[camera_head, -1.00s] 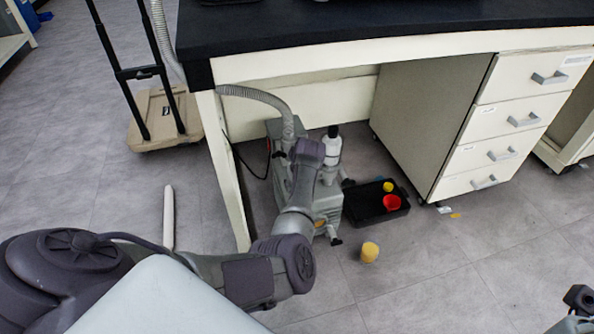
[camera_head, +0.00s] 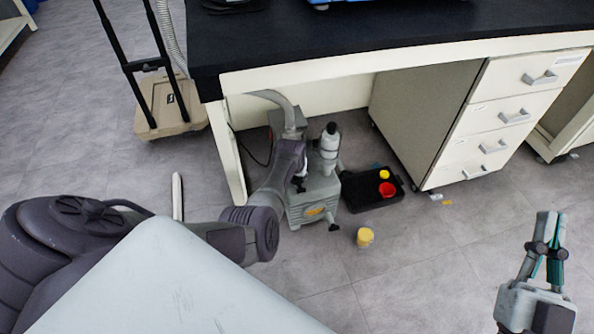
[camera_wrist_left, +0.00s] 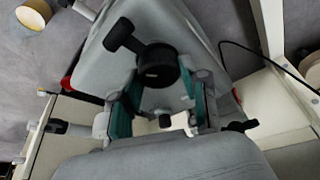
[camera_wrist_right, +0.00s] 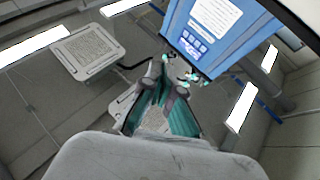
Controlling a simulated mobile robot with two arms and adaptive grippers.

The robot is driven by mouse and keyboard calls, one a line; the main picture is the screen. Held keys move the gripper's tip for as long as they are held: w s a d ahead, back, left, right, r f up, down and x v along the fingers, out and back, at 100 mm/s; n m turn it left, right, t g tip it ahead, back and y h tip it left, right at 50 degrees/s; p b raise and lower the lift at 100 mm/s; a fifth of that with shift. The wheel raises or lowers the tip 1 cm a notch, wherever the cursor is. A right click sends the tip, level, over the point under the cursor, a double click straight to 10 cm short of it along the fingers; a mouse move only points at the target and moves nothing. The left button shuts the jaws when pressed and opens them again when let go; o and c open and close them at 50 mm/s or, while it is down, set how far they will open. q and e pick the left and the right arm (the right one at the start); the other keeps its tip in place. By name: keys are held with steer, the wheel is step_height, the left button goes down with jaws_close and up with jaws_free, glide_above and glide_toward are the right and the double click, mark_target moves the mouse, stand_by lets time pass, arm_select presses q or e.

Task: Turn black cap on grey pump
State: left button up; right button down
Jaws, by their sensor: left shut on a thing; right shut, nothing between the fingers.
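The grey pump (camera_head: 318,197) stands on the floor under the bench, partly hidden by my left arm. It also fills the middle of the left wrist view (camera_wrist_left: 105,75). A round black cap (camera_wrist_left: 158,66) shows between the green-padded fingers of my left gripper (camera_wrist_left: 163,92), which is shut on it. In the head view this gripper (camera_head: 299,182) is mostly hidden behind my arm at the pump. My right gripper (camera_head: 546,246) is raised at the lower right, away from the pump, shut and empty; its fingers also show in the right wrist view (camera_wrist_right: 165,100).
A black tray (camera_head: 368,196) with red and yellow items lies right of the pump. A yellow-topped jar (camera_head: 365,237) stands on the floor before it. The bench top (camera_head: 400,35) overhangs the pump; a drawer cabinet (camera_head: 505,115) stands at right. A hose (camera_head: 285,108) runs behind the pump.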

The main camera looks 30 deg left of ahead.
arm_select(q)
steer(key=shift+a+m+h+p, duration=0.1)
steer(key=shift+m+h+p, duration=0.3)
steer(key=shift+m, duration=0.9)
arm_select(e)
step_height(320, 180, down, 6)
steer(key=w+g+h, duration=0.1)
steer(key=w+g, duration=0.1)
steer(key=g, duration=0.2)
steer(key=shift+d, duration=0.15)
arm_select(q)
steer(key=o, duration=1.1)
steer(key=shift+o, duration=0.2)
steer(key=v, duration=1.2)
steer(key=shift+s, duration=0.25)
steer(key=shift+t, duration=0.3)
